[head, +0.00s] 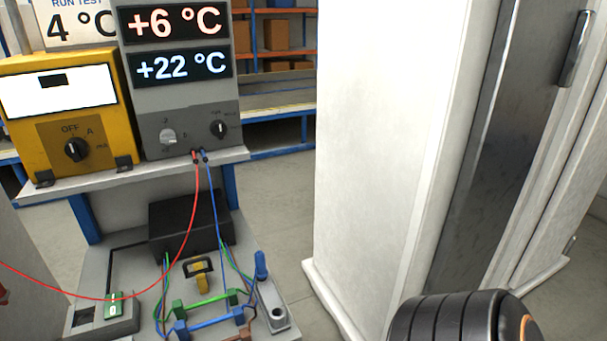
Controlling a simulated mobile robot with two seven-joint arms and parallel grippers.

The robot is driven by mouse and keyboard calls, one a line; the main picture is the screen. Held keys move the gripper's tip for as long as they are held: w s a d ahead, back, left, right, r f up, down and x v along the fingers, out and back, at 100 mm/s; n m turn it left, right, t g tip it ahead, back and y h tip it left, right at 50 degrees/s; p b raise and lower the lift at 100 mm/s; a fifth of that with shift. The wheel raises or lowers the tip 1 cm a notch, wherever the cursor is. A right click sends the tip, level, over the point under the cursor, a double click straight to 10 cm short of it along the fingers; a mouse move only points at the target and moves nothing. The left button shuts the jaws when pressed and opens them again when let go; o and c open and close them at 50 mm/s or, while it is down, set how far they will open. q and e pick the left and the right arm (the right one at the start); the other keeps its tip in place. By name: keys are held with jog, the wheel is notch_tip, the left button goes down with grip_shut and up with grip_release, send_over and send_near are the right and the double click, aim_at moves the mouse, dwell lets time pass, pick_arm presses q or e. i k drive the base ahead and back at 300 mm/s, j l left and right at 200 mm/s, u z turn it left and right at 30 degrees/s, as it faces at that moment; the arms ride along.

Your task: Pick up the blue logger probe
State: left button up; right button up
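The blue logger probe (260,266) stands upright, handle up, in a grey holder (273,308) at the right front of the bench. An open round hole shows in the holder's front part. A blue lead (213,200) runs down from the grey logger (186,118), whose displays read +6 °C and +22 °C. The lead's lower end is lost among other wires near the probe. Neither gripper is in view. A black ribbed part of my arm shows at the bottom right, away from the probe.
A red lead (185,240) crosses the bench to the left edge. Left of the probe are green and blue terminal pieces (207,303) with wires, and a black box (190,228). A yellow meter (62,115) shares the shelf. A tall white cabinet (385,130) stands right.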

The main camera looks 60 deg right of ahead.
aim_at(262, 272)
jog(key=z, duration=1.45)
jog(key=u, duration=1.7)
jog(key=z, duration=1.65)
